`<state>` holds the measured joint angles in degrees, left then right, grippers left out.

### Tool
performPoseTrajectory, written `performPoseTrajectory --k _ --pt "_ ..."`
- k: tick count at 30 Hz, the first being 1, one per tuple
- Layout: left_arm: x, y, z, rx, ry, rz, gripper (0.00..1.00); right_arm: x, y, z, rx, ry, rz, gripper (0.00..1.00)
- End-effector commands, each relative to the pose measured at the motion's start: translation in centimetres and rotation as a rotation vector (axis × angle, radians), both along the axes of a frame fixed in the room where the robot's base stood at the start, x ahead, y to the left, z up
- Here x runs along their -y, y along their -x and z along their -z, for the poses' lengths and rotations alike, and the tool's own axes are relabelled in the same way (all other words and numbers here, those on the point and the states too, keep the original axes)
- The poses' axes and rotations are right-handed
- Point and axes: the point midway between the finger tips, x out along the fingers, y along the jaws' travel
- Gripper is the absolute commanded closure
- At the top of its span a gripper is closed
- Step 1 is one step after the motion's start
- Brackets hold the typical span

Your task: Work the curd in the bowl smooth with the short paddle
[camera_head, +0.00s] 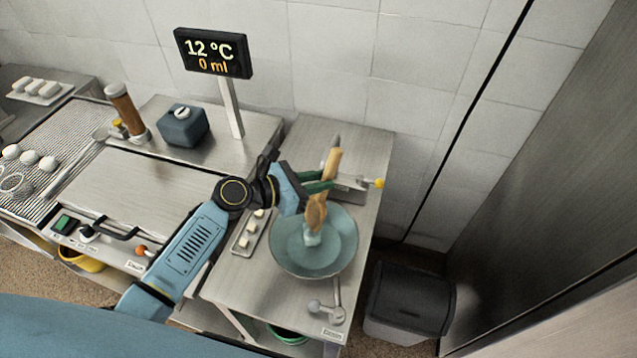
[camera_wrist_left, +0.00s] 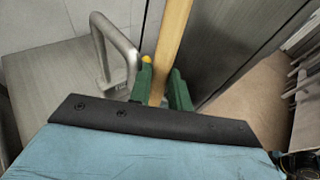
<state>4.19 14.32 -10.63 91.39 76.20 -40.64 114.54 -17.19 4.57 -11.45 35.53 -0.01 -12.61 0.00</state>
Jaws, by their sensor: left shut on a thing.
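The bowl (camera_head: 345,257) is wide and pale blue-grey and stands on the right-hand steel table. The short paddle (camera_head: 316,213) is wooden and held nearly upright, its lower end down inside the bowl. A pale blue-grey lump of curd (camera_head: 313,239) shows at the paddle's lower end; whether it clings to the paddle or lies in the bowl I cannot tell. My left gripper (camera_head: 323,183) has green fingers and is shut on the paddle's upper part, above the bowl. In the left wrist view the paddle's handle (camera_wrist_left: 172,45) runs up between the fingers (camera_wrist_left: 164,88). My right gripper is not in view.
A steel fitting with a yellow knob (camera_head: 379,183) is behind the bowl. A small tray with pale cubes (camera_head: 243,243) lies left of it. A display (camera_head: 213,53) reads 12 °C and 0 ml. A dark bin (camera_head: 408,299) stands at the table's right.

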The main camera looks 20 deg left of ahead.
Motion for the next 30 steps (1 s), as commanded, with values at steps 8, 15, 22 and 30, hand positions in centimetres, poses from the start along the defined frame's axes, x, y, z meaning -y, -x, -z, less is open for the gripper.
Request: performPoseTrajectory --k 8,15,22,30 --pt "-0.3 -0.4 -3.0 0.02 0.002 -0.009 1.0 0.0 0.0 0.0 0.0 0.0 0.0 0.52" --pt "-0.1 -0.3 -4.7 0.014 0.002 -0.005 1.0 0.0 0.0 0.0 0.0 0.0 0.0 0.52" --pt "-0.1 -0.2 -6.4 0.011 0.002 -0.003 1.0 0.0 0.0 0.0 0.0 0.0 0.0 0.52" --pt "-0.1 -0.2 -6.9 0.008 0.002 -0.004 1.0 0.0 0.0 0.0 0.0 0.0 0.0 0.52"
